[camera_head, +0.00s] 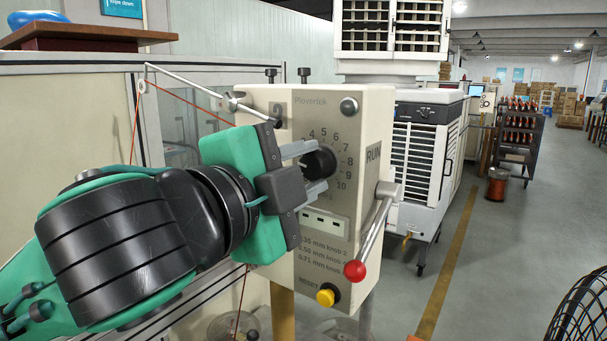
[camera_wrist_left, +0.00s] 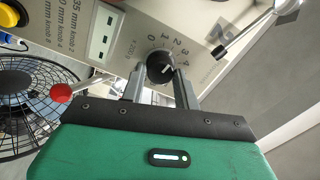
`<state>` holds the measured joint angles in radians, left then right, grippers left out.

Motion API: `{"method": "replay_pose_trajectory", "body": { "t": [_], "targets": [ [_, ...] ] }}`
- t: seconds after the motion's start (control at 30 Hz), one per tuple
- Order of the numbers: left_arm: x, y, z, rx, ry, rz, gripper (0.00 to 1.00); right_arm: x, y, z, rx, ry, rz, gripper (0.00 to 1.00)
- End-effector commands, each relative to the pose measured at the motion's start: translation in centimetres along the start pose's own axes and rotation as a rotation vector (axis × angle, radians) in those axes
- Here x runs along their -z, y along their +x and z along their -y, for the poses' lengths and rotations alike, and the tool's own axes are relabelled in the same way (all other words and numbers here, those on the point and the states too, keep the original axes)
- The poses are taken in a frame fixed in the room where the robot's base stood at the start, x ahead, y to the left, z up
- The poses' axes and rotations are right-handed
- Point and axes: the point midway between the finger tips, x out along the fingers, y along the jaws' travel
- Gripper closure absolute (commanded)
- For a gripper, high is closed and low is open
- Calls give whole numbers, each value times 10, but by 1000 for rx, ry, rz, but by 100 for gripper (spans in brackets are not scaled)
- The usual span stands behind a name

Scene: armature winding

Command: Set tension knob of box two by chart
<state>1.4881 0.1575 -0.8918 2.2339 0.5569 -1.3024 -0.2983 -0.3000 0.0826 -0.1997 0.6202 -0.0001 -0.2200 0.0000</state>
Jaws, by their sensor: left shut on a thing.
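The cream tension box (camera_head: 340,130), marked Plovertek, carries a black knob (camera_head: 322,160) inside a printed number dial. My left gripper (camera_head: 312,168) reaches in from the left with its two grey fingers on either side of the knob, shut on it. In the left wrist view the knob (camera_wrist_left: 160,67) sits between the fingertips, with dial numbers 0 to 4 readable beside it. A white mark shows on the knob, but its exact setting is unclear. The chart (camera_head: 322,250) below lists wire sizes and knob numbers; the 0.35 mm line reads knob 2. My right gripper is not in view.
A lever with a red ball (camera_head: 355,270) sticks out at the box's lower right, near a yellow RESET button (camera_head: 326,296). A metal arm (camera_head: 210,98) guides red wire at the upper left. A black fan (camera_head: 580,308) stands lower right. The aisle is clear.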

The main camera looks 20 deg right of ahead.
Motion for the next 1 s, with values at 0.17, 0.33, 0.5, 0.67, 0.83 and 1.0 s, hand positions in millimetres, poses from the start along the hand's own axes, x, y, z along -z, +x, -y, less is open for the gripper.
{"method": "replay_pose_trajectory", "body": {
  "t": [0.17, 0.33, 0.5, 0.67, 0.83, 1.0],
  "targets": [
    [0, 0, 0, 0, -22, 1, 92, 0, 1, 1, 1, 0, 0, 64],
    [0, 0, 0, 0, -26, 1, 92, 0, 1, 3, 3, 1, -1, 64],
    [0, 0, 0, 0, -25, 1, 92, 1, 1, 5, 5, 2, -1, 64],
    [0, 0, 0, 0, -24, 1, 47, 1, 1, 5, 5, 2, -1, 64],
    [0, 0, 0, 0, -24, 0, 47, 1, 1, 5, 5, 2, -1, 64],
    [0, -3, 0, 1, -24, 0, 47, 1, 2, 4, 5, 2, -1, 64]
  ]
}}
